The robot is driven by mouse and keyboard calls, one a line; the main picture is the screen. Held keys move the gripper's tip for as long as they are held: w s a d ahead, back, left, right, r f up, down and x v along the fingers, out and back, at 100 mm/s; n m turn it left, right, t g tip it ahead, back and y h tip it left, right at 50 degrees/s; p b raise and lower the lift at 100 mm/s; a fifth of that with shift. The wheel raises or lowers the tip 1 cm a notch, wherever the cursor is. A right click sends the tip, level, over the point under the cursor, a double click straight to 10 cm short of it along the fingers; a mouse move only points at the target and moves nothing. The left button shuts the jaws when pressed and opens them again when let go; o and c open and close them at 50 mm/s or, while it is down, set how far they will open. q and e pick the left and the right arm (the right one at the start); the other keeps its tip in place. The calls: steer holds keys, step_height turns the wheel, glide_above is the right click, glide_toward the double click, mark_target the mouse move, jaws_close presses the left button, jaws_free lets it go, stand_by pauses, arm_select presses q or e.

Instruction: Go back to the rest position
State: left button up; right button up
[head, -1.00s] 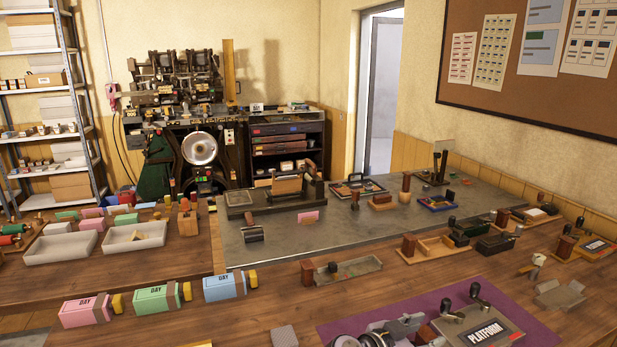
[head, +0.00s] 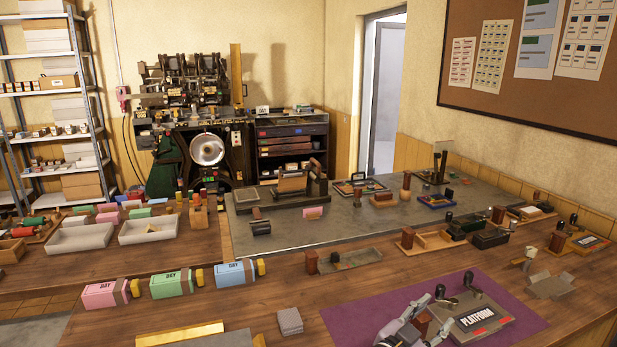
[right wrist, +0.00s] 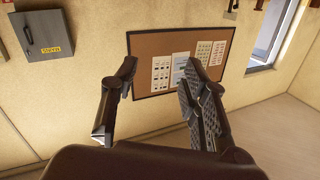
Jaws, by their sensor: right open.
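My right gripper (head: 425,318) shows low in the head view, over the purple mat (head: 345,322) and just left of the dark platform block (head: 478,317). In the right wrist view its two dark fingers (right wrist: 157,90) are spread apart with nothing between them. They point towards the wall with the cork board (right wrist: 150,45). A reddish-brown piece shows beside the gripper in the head view; I cannot tell whether they touch. My left gripper is not in view.
Pink, green and blue DAY boxes (head: 172,283) stand on the wooden table to the left. A grey pad (head: 290,321) and a brass strip (head: 180,334) lie near the front. Several handled stamps and trays (head: 350,259) stand further back.

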steer(key=s+a+r+n+t+y, duration=0.2)
steer(key=a+r+n+t+y, duration=0.55)
steer(key=t, duration=0.35)
steer(key=s+a+f+n+g+y, duration=0.6)
steer(key=s+a+f+n+y, duration=0.35)
steer(key=y, duration=0.45)
steer(key=s+d+f+n+g+h, duration=0.1)
steer(key=s+d+f+g+h, duration=0.1)
steer(key=s+f+g, duration=0.7)
steer(key=s+d+f+m+g+h, duration=0.4)
steer(key=s+d+f+h, duration=0.3)
steer(key=s+d, duration=0.4)
steer(key=s+f+g+y, duration=0.1)
steer(key=s+f, duration=0.2)
steer(key=f, duration=2.5)
steer(key=s+d+f+g, duration=0.1)
steer(key=s+d+f, duration=0.1)
steer(key=s+f, duration=1.3)
steer(key=shift+s+d+f+n, duration=0.25)
steer(key=shift+s+n, duration=0.15)
steer(key=shift+s, duration=0.5)
